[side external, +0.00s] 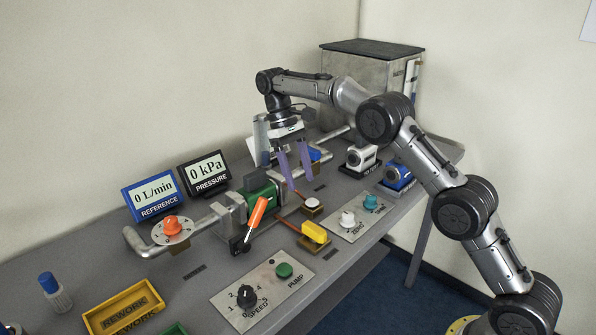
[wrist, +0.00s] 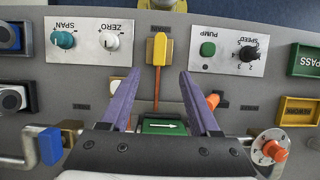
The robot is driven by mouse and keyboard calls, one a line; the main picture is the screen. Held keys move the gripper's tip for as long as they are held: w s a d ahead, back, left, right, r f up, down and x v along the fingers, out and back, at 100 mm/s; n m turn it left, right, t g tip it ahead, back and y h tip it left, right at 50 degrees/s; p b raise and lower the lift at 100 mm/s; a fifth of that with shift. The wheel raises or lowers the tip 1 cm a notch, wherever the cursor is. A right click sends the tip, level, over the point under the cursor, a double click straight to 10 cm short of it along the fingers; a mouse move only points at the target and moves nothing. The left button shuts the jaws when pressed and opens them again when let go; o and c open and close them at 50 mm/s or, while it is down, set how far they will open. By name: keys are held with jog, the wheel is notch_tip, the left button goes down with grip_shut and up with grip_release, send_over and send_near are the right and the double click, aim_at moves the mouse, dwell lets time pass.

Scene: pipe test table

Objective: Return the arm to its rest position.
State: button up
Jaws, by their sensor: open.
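My gripper (side external: 292,168) is above the pipe test table (side external: 196,290), pointing down, with its two purple fingers apart and nothing between them. In the wrist view my gripper (wrist: 157,86) shows both fingers spread over the green flow device with a white arrow (wrist: 165,126). That green device (side external: 262,192) sits in the pipe line just left of my fingers in the side view. My arm reaches out from the lower right, bent over the table. I cannot tell the exact height of the fingertips above the table.
An orange-handled lever (side external: 256,214), yellow-capped part (side external: 314,232) and white button (side external: 312,203) stand close by. The reference display (side external: 153,194) and pressure display (side external: 205,173) stand at the back. A span-zero panel (side external: 345,228) and pump panel (side external: 262,290) lie in front. A grey box (side external: 350,75) stands at the far end.

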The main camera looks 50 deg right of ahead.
jog(key=shift+w+r, duration=0.15)
jog(key=shift+r, duration=0.25)
jog(key=s+a+r+t, duration=0.2)
jog(key=s+r+t, duration=0.3)
jog(key=s+r, duration=1.4)
jog(key=s+f+t, duration=0.3)
jog(key=s+f, duration=0.1)
jog(key=s, duration=0.8)
jog(key=s+f+t, duration=0.2)
jog(key=s+f, duration=0.1)
jog(key=f, duration=0.7)
jog(key=shift+s+f, duration=0.15)
jog(key=shift+s, duration=0.1)
